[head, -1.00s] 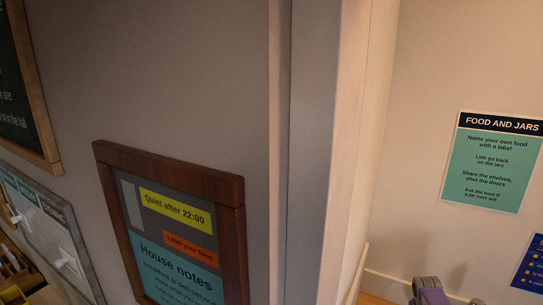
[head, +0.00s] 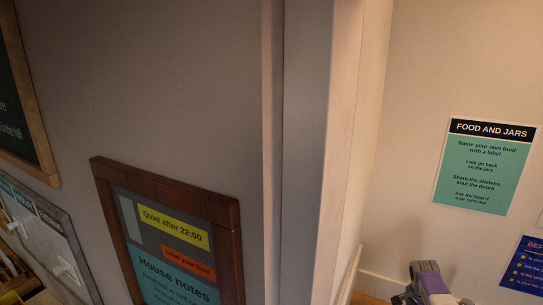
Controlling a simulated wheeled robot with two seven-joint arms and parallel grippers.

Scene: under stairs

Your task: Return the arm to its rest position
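Part of my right arm (head: 428,284), grey with a purple band, shows at the bottom edge of the head view, right of centre, in front of the pale wall. Its gripper is below the frame. My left arm and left gripper are not in view.
A wall corner (head: 305,150) stands in the middle. On the left wall hang a wood-framed notice board (head: 228,220), a dark board (head: 15,110) and a grey panel with hooks (head: 50,240). A green poster (head: 485,175) and a blue poster (head: 525,270) are on the right wall.

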